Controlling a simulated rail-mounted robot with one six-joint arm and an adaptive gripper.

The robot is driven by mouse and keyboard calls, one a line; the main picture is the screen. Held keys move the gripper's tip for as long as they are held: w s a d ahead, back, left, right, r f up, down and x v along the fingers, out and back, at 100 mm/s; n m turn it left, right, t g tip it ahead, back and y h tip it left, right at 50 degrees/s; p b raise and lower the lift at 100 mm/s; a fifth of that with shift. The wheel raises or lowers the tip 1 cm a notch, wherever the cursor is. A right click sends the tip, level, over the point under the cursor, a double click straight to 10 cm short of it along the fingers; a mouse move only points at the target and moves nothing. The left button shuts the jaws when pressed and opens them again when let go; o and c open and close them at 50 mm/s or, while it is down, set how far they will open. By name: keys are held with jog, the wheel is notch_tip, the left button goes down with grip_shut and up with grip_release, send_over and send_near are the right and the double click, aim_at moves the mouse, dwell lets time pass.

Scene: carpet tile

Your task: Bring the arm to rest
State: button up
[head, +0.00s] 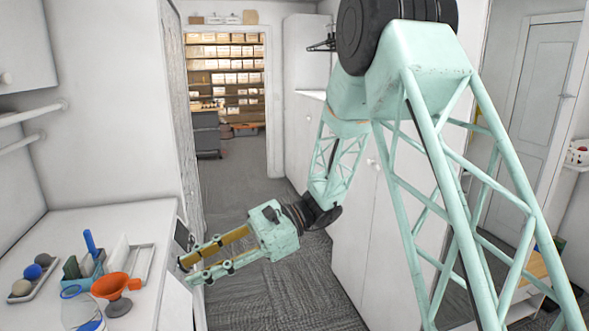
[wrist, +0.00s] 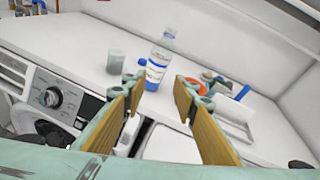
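My arm reaches leftward in the head view, from its column on the right over the carpet to the edge of the white counter (head: 160,222). My gripper (head: 187,271) is at the counter's right edge, pointing left. In the wrist view, the two ochre-padded fingers of my gripper (wrist: 161,82) stand apart with nothing between them. A clear bottle with a blue and white label (wrist: 157,66) stands on the counter beyond the fingertips. The gripper touches nothing that I can make out.
On the counter are an orange funnel (head: 117,285), a blue caddy (head: 91,270), a tray of balls (head: 33,280) and a white rack (head: 141,262). A washing machine (wrist: 55,98) is under the counter. The carpet aisle (head: 236,190) toward the doorway is clear.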

jog(key=s+d+r+n+t+h+b, duration=0.1)
jog(key=s+d+r+n+t+h, duration=0.2)
jog(key=s+d, duration=0.7)
jog(key=s+d+r+n+t+h+b, duration=0.1)
jog(key=s+d+r+n+t+h, duration=0.2)
jog(key=d, duration=1.6)
jog(key=s+d+r+n+t+h+b, duration=0.1)
jog(key=s+d+r+n+t+h, duration=0.2)
jog(key=s+d+h, duration=0.4)
jog(key=shift+s+d+r+n+t+h, duration=0.35)
jog(key=shift+s+d+n+t, duration=0.35)
jog(key=shift+s+d, duration=3.8)
jog(key=shift+s+a, duration=0.75)
jog(key=shift+a, duration=0.1)
